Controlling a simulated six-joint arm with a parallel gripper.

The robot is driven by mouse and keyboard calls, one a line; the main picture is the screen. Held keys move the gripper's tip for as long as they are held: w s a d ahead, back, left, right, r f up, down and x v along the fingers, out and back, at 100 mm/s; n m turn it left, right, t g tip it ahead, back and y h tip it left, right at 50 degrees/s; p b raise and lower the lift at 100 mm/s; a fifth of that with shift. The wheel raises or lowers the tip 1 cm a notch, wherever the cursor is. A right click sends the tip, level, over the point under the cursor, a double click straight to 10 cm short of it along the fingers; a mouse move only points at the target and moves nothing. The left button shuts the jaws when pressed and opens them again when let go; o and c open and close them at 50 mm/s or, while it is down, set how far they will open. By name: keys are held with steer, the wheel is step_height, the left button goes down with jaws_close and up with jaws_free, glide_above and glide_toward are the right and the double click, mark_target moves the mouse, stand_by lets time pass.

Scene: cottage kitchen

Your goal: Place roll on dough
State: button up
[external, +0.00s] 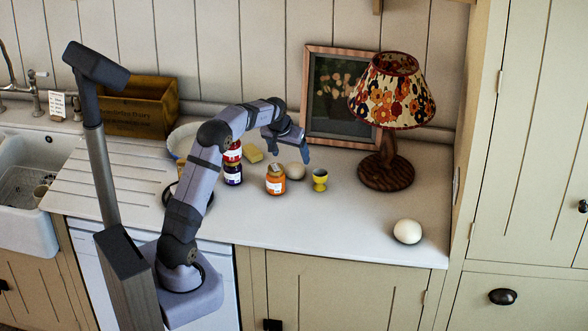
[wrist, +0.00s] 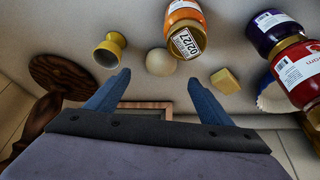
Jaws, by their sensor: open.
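A beige round ball, apparently the roll (external: 295,171), sits on the white counter between an orange jar and a yellow egg cup. It also shows in the wrist view (wrist: 160,61), just beyond the gap between my fingertips. A larger, whiter ball, apparently the dough (external: 407,232), sits alone near the counter's front right; it is not in the wrist view. My gripper (external: 292,150) is open and empty, above and slightly behind the roll. In the wrist view both blue fingers of my gripper (wrist: 158,76) are spread apart, with nothing between them.
The orange jar (external: 275,180) and egg cup (external: 320,180) stand close beside the roll. Dark blue (external: 233,175) and red (external: 234,152) jars and a yellow block (external: 253,153) are left. A lamp (external: 386,173) and picture frame (external: 311,100) stand behind. Counter around the dough is clear.

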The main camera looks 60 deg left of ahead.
mark_target(294, 165)
steer(key=shift+p+x, duration=0.5)
steer(key=shift+x, duration=1)
steer(key=shift+p+x, duration=1.5)
steer(key=shift+x, duration=1.1)
steer(key=shift+a, duration=0.1)
steer(key=shift+c, duration=0.3)
steer(key=c, duration=0.8)
